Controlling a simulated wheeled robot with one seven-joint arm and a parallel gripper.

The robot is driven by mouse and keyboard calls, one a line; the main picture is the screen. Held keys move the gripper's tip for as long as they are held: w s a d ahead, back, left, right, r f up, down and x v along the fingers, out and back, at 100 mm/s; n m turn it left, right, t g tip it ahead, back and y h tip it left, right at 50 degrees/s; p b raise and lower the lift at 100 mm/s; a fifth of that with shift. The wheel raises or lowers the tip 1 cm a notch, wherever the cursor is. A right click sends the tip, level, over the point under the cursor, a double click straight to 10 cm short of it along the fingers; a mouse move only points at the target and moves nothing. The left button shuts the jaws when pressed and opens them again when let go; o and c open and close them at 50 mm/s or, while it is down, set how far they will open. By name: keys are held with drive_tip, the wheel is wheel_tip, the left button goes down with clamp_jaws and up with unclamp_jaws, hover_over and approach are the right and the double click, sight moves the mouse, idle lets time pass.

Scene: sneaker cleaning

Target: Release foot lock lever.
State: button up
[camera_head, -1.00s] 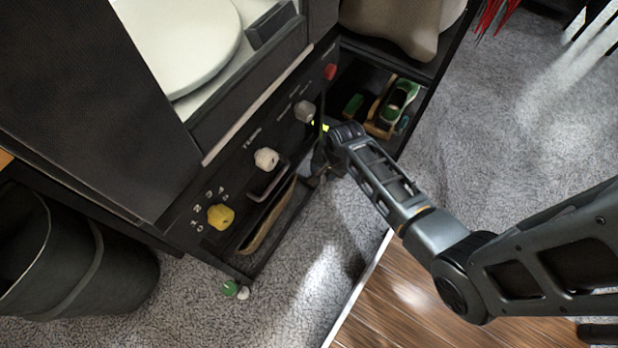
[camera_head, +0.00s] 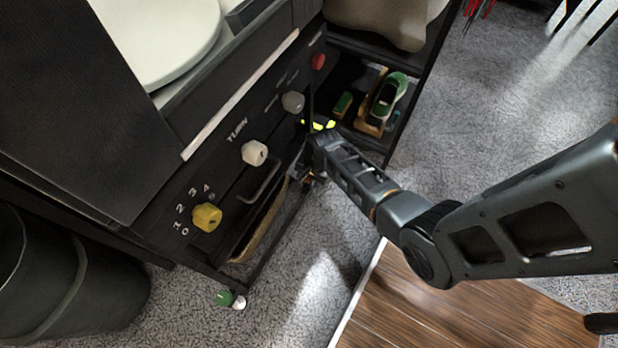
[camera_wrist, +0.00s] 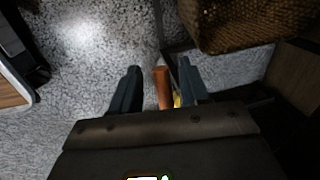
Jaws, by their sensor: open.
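My gripper (camera_head: 303,180) is low at the front of the black cabinet, near its lower right corner, and mostly hidden by my arm in the head view. In the wrist view my gripper (camera_wrist: 159,68) is open, with its two dark fingers apart. An orange-red bar (camera_wrist: 162,88), seemingly the foot lock lever, shows between the fingers. A yellow part (camera_wrist: 177,98) shows beside the bar, close to the right finger.
The cabinet front carries a yellow knob (camera_head: 207,217), a white knob (camera_head: 254,153), a grey knob (camera_head: 293,102) and a red knob (camera_head: 318,61). A handle (camera_head: 262,182) sticks out below them. Carpet lies clear in front.

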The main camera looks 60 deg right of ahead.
drive_tip(key=shift+c, duration=0.3)
clamp_jaws()
drive_tip(key=shift+s, duration=0.1)
